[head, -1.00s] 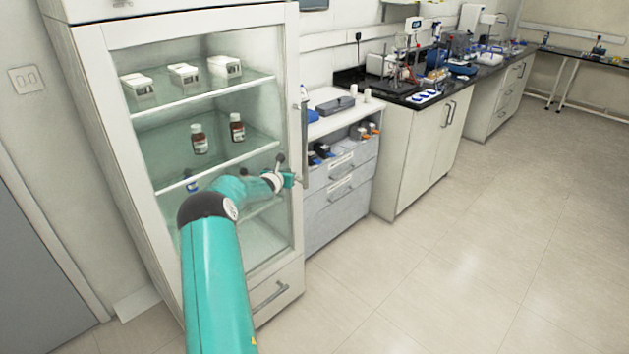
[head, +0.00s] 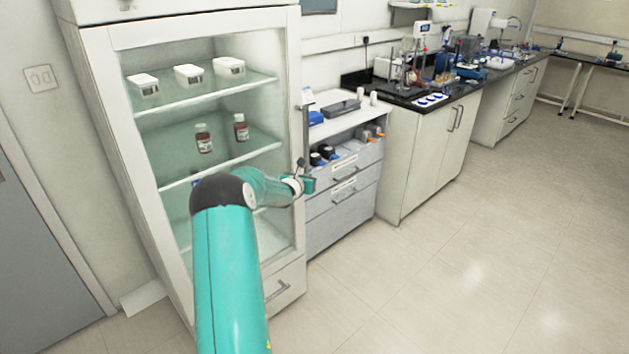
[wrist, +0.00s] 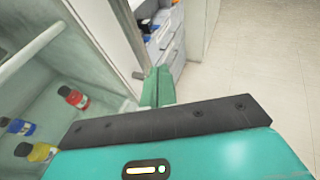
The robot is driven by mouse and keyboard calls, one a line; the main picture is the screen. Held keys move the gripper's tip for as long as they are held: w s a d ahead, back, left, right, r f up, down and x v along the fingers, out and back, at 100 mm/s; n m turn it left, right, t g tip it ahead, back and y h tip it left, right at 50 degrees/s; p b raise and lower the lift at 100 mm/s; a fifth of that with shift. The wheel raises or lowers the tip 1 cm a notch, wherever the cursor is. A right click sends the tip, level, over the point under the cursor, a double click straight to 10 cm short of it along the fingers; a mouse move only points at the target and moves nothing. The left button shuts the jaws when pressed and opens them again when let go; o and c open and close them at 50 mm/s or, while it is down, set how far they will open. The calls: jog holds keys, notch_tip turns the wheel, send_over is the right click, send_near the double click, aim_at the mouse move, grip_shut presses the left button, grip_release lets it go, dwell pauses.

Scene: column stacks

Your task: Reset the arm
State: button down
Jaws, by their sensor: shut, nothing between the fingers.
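My arm is teal and reaches up from the bottom of the head view, bent at a dark elbow. My gripper (head: 309,184) is at its end, in front of the right edge of the glass-fronted cabinet (head: 97,62), close to the cabinet's long vertical handle (head: 305,135). In the wrist view my gripper (wrist: 158,88) shows its green fingers together, with nothing between them. Whether the fingers touch the handle or cabinet frame cannot be told.
The cabinet holds white boxes (head: 188,74) and brown bottles (head: 203,138) on glass shelves. A grey drawer unit (head: 340,208) stands right of it, then a bench (head: 415,165) with lab equipment. The floor (head: 470,270) at the right is clear.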

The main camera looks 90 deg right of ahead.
jog(key=shift+s+a+r, duration=0.3)
jog(key=shift+s+a, duration=0.35)
jog(key=shift+s+a+r, duration=0.3)
jog(key=shift+s+a, duration=0.3)
